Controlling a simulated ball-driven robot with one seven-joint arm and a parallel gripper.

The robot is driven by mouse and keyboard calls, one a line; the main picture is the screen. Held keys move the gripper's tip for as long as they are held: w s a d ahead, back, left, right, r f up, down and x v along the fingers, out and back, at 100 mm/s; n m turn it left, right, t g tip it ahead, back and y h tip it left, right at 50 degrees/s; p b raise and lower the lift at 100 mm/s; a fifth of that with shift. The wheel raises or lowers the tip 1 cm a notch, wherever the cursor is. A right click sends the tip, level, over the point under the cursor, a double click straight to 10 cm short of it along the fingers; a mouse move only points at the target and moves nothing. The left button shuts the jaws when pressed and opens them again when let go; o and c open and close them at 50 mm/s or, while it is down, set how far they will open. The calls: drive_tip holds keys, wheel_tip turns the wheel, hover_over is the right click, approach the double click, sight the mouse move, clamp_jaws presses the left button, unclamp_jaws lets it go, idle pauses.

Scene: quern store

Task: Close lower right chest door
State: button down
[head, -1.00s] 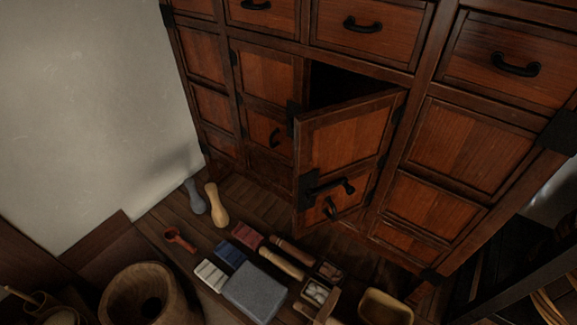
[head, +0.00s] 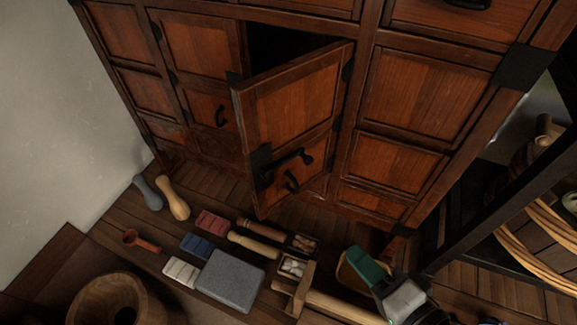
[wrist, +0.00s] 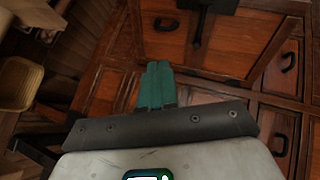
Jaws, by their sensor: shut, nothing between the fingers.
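The lower right chest door (head: 291,95) stands ajar in the head view, hinged along its right edge. Its free left edge swings out from the chest (head: 405,100), and a dark gap shows above it. A black latch (head: 285,167) and a black pull (head: 292,182) are on its lower part. My gripper (head: 356,254), with green fingers, is low at the right, apart from the door in the picture. In the wrist view the green fingers (wrist: 157,72) are shut together and empty, pointing toward the door (wrist: 232,42) and its black pull (wrist: 165,23).
On the floor below the door lie a grey stone block (head: 231,279), coloured blocks (head: 212,222), wooden rollers (head: 260,231) and small boxes (head: 292,267). A wooden tub (head: 85,300) stands at lower left. A dark shelf (head: 485,215) stands at the right.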

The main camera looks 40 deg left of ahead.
sight(249, 155)
drive_tip(key=s+a+r+g+y, duration=0.25)
drive_tip(key=a+r+y, duration=0.25)
drive_tip(key=a+r, duration=0.3)
drive_tip(key=shift+m+t, duration=0.3)
drive_tip(key=shift+t, duration=0.15)
drive_tip(key=p+x, duration=0.2)
drive_tip(key=x, duration=1.1)
drive_tip(key=shift+w+a+f, duration=0.1)
drive_tip(key=shift+w+f, duration=0.05)
drive_tip(key=shift+f, duration=0.1)
drive_tip(key=shift+a, duration=0.1)
